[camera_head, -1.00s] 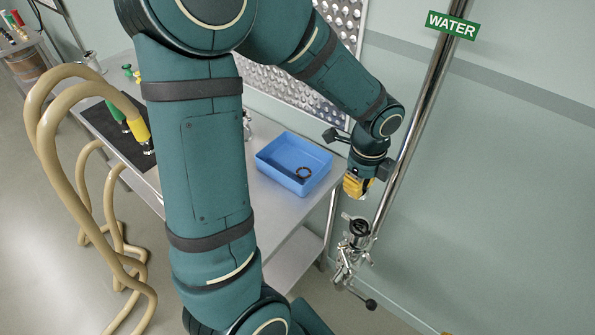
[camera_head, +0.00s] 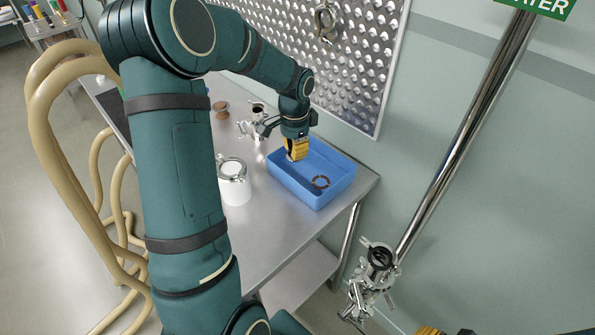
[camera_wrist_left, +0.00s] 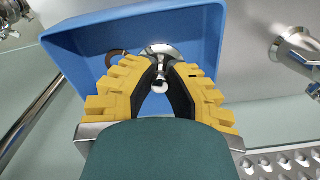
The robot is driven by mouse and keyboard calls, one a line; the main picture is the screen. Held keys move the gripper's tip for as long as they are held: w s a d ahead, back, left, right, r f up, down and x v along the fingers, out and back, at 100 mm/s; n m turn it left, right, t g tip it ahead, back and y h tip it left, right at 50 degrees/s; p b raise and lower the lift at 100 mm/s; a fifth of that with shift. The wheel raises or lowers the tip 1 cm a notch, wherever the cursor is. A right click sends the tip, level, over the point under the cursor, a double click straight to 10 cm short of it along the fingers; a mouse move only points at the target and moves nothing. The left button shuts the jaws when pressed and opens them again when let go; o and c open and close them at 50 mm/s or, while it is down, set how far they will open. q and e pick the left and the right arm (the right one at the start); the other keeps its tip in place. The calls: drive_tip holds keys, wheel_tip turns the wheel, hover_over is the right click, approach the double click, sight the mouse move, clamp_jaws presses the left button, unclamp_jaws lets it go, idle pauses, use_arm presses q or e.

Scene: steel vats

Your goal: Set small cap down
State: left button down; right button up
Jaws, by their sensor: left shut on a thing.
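The small cap (camera_wrist_left: 162,52) shows in the left wrist view as a shiny steel disc with a knob. My left gripper (camera_head: 296,152) is shut on its knob, between the yellow fingers (camera_wrist_left: 160,82). The gripper points down over the left part of the blue tray (camera_head: 312,203). In the head view the fingers hide the cap, and I cannot tell whether it touches the tray floor. A dark ring (camera_head: 321,181) lies in the tray to the right of the gripper. A yellow bit of my right gripper (camera_head: 430,331) shows at the bottom edge; its fingertips are cut off.
The tray stands on a steel table (camera_head: 262,232) near its right end. A white lidded canister (camera_head: 234,182) stands left of it. A steel valve fitting (camera_head: 375,275) sits at the foot of the water pipe (camera_head: 468,125). A dimpled metal panel (camera_head: 345,70) rises behind the table.

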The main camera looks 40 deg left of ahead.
sight(296, 174)
use_arm(q)
wheel_tip(296, 174, down, 7)
drive_tip(key=shift+f+b, duration=0.1)
drive_tip(key=shift+b, duration=0.45)
drive_tip(key=c, duration=1.5)
unclamp_jaws()
drive_tip(key=shift+f, duration=0.15)
drive_tip(key=o, duration=0.4)
drive_tip(key=shift+o, duration=0.2)
